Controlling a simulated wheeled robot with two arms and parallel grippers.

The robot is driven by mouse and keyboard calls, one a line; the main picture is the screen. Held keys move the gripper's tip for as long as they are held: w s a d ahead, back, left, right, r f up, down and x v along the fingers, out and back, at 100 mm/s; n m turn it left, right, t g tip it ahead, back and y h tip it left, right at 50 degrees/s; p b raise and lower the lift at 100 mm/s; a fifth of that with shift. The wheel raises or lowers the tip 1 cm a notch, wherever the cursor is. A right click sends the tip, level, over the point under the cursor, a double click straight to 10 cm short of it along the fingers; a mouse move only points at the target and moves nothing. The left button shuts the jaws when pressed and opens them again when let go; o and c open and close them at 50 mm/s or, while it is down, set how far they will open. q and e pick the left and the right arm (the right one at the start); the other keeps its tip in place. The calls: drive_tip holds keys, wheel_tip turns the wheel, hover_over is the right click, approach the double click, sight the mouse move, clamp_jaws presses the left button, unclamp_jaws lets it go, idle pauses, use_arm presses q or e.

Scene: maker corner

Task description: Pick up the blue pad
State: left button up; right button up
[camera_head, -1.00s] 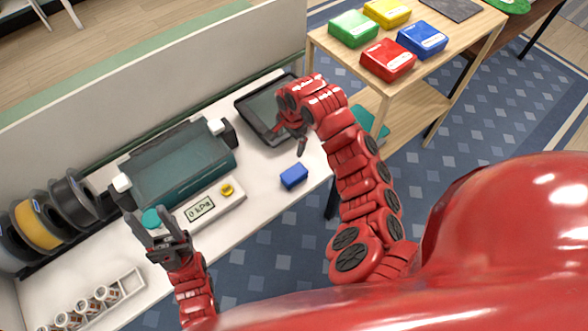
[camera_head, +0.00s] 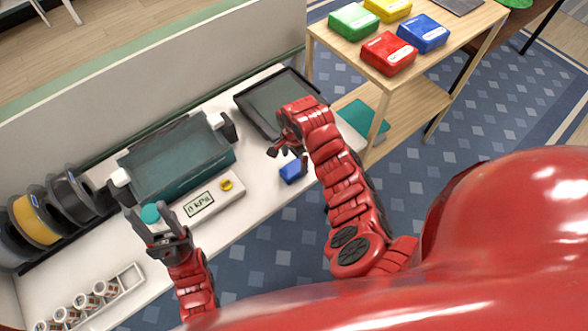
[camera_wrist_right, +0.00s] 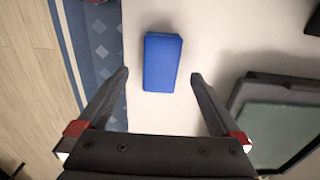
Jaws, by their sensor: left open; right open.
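The blue pad (camera_head: 291,171) is a small blue block lying on the white table near its front edge. My right gripper (camera_head: 287,160) is open just above and behind the pad in the head view, partly over it. In the right wrist view the pad (camera_wrist_right: 162,62) lies ahead of the two spread fingers (camera_wrist_right: 162,75), roughly centred between them, with nothing held. My left gripper (camera_head: 156,214) is open and empty, near the teal knob at the left of the display panel.
A display panel (camera_head: 214,203) with a yellow button and a teal-grey open machine (camera_head: 178,160) stand left of the pad. A dark tray (camera_head: 265,104) lies behind my right gripper. Spools (camera_head: 38,220) and a rack of small jars (camera_head: 92,300) are at left. A wooden shelf with coloured boxes (camera_head: 388,53) stands at right.

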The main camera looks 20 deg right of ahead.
sight(294, 167)
drive_tip(key=shift+w+f+p, duration=0.1)
drive_tip(key=shift+f+p, duration=0.7)
drive_tip(key=shift+f, duration=1.85)
drive_tip(key=c, duration=1.4)
drive_tip(key=shift+c, duration=0.2)
drive_tip(key=shift+r, duration=0.15)
